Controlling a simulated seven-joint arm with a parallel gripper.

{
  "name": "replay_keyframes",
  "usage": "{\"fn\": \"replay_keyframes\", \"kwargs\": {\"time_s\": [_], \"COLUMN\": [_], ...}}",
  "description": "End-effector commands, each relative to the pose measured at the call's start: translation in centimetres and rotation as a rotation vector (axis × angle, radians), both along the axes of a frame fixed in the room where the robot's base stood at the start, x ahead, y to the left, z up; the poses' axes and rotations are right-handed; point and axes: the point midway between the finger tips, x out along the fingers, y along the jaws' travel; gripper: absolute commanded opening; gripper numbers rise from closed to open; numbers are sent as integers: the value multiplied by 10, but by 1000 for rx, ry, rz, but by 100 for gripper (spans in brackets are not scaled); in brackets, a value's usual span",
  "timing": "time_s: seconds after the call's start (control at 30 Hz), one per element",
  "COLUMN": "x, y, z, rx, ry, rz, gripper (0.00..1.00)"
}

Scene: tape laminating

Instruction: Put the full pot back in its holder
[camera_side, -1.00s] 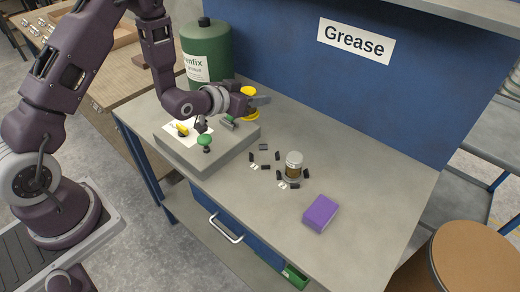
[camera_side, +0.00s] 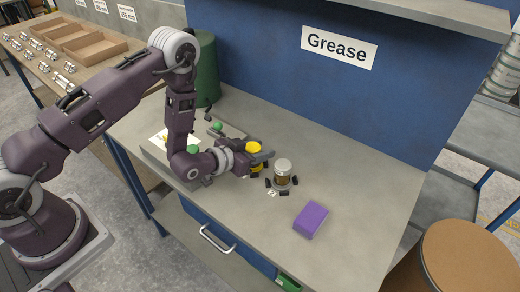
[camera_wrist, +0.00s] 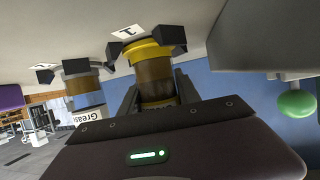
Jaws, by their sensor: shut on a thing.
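My gripper (camera_side: 262,158) is shut on the yellow-ended pot (camera_side: 253,148). The pot is upright, and the wrist view shows its amber-brown filling (camera_wrist: 155,78) between the fingers. The pot's lower yellow rim is among the black corner blocks of holder 1 (camera_wrist: 171,32), close to the table. I cannot tell whether it rests on the table. The holder's label "1" (camera_wrist: 128,31) shows beside it in the wrist view. In the side view my gripper and the pot hide most of this holder.
A grey-lidded pot (camera_side: 283,165) stands close on the right in its own holder blocks (camera_side: 295,180). A purple block (camera_side: 310,220) lies nearer the front. The grey fixture with green knobs (camera_side: 217,126) is left of my gripper. A green drum (camera_side: 206,70) stands behind. The table's right side is clear.

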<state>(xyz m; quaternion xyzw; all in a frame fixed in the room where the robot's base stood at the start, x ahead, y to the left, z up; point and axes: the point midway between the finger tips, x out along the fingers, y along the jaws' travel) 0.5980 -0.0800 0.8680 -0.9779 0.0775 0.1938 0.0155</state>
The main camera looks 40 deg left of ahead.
Motion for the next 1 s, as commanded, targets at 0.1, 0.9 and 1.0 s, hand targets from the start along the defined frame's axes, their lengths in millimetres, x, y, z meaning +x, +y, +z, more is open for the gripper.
{"fn": "replay_keyframes", "kwargs": {"time_s": [0.1, 0.9, 1.0], "x": [0, -62, -68], "y": [0, 10, 11], "z": [-3, 25, 29], "rx": [0, 1, 1], "ry": [0, 4, 2], "rz": [0, 1, 1], "gripper": [0, 61, 61]}}
